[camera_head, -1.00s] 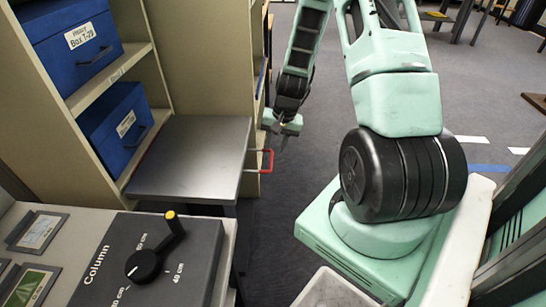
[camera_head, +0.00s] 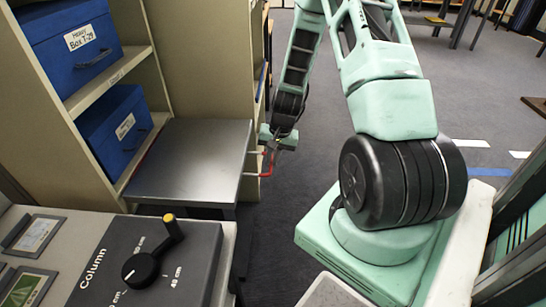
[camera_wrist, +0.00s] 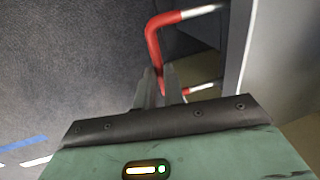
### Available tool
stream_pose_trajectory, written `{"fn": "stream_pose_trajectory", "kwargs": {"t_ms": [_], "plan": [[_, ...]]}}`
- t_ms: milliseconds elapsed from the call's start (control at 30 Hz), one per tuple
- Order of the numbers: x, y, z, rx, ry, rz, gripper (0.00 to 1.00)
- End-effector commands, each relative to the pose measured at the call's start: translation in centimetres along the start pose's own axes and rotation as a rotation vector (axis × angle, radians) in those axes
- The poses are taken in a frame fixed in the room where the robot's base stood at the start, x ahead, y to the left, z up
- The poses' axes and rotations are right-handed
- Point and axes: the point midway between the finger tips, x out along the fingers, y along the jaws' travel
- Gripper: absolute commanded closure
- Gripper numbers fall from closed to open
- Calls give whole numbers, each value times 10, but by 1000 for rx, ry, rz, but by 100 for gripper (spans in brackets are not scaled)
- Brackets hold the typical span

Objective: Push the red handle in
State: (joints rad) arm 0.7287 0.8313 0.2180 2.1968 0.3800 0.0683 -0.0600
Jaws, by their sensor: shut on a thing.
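The red handle (camera_head: 267,170) is a U-shaped bar with pale ends, sticking out sideways from the right side of the grey-topped unit in the head view. In the wrist view the red handle (camera_wrist: 153,42) runs down between my fingers, and its two arms reach right to a grey panel edge. My gripper (camera_head: 272,147) is at the far part of the bar, and its fingertips (camera_wrist: 161,88) are shut on it. The part of the bar between the fingers is partly hidden.
A grey flat top (camera_head: 190,160) lies left of the handle, beside shelves with blue boxes (camera_head: 113,130). A control panel (camera_head: 150,262) marked "Column" with a black knob is in front. The floor (camera_head: 300,175) around my gripper is open carpet.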

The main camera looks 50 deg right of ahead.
Motion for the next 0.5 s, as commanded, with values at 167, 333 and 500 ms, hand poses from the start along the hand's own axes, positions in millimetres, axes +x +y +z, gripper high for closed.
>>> {"fn": "stream_pose_trajectory", "kwargs": {"t_ms": [167, 333, 500], "plan": [[2, -28, 1, -6, -2, -1, 100], [8, -48, 0, -3, -1, 0, 100], [10, -52, 0, -1, 0, -2, 100]]}}
